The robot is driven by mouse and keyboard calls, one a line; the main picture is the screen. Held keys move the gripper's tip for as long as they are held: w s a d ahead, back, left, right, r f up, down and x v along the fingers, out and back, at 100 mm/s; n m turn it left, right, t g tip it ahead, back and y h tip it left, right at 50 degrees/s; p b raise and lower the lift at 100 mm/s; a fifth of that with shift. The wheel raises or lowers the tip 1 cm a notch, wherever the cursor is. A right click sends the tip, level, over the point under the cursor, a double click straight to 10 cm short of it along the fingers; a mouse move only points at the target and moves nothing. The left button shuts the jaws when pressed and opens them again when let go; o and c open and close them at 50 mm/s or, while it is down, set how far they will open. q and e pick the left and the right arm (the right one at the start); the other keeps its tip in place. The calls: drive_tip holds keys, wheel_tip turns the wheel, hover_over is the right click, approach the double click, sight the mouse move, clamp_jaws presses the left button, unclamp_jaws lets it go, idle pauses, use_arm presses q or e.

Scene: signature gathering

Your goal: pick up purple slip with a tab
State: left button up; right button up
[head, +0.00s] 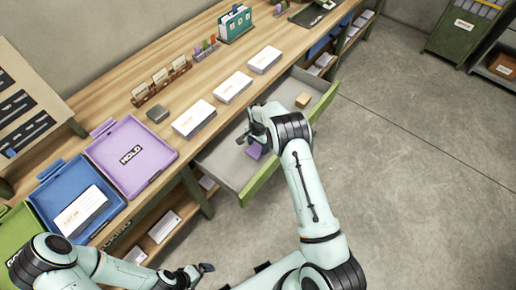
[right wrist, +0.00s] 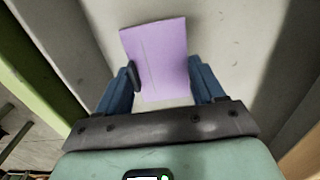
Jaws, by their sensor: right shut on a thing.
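The purple slip (right wrist: 158,55) stands between the blue fingers of my right gripper (right wrist: 166,82) in the right wrist view. In the head view the slip (head: 254,150) shows just below my right gripper (head: 256,134), inside the open drawer (head: 229,167). The gripper is shut on the slip. I cannot make out a tab on it. My left gripper (head: 201,270) hangs low at the bottom of the head view, away from the drawer; its finger opening is unclear.
A small tan block (head: 303,100) lies at the drawer's far end. The drawer's green front (head: 282,160) stands out from the wooden bench. White boxes (head: 194,119), a purple HOLD tray (head: 132,158) and a blue tray (head: 50,186) are on the bench.

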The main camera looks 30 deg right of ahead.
sight(258, 148)
wheel_tip(258, 148, up, 17)
drive_tip(key=shift+f, duration=0.1)
